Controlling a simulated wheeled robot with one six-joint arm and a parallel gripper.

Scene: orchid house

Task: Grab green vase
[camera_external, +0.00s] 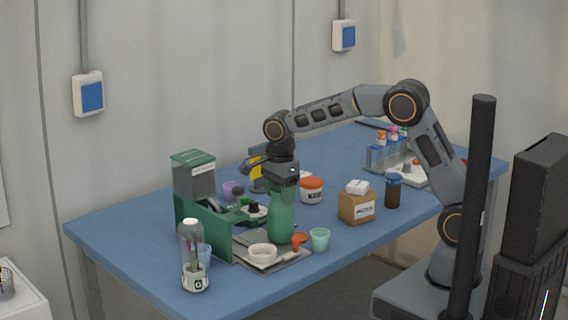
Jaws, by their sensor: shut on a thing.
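The green vase (281,222) stands upright near the middle front of the blue table, at the edge of a grey tray. It has a wide body and a narrower neck. My gripper (284,193) comes down from above and is shut on the neck of the vase. The top of the vase is hidden by the gripper. I cannot tell whether the base of the vase touches the surface under it.
Close to the vase are a white bowl (262,253), a mint cup (320,239), a green box (207,228) and a jar with an orange lid (312,189). A cardboard box (356,207) and a brown bottle (393,191) stand right. The table's (118,244) left end is clear.

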